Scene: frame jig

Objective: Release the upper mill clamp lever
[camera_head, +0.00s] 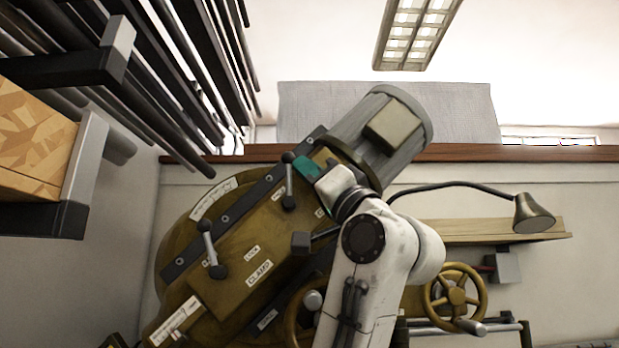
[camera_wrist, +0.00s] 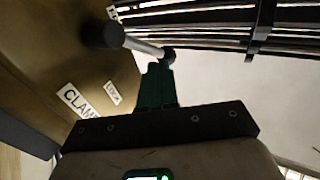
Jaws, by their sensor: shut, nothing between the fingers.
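The upper mill clamp lever (camera_head: 289,183) is a short grey bar with dark ends, on the brown mill head near its black rail. My gripper (camera_head: 303,166) is beside its top end, its green fingers shut and empty. In the wrist view the lever (camera_wrist: 142,45) runs from a large dark knob at left to a smaller dark end at right. My gripper's fingertips (camera_wrist: 158,66) overlap that smaller end in the picture; I cannot tell whether they touch it. A CLAMP label (camera_wrist: 78,101) and a smaller label (camera_wrist: 113,93) are on the panel.
A second, similar lever (camera_head: 211,249) is lower left on the mill head. The grey motor (camera_head: 400,115) stands close above my wrist. A lamp (camera_head: 533,213), a handwheel (camera_head: 456,296) and a shelf (camera_head: 490,231) are at right. Racked dark bars (camera_head: 190,75) fill the upper left.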

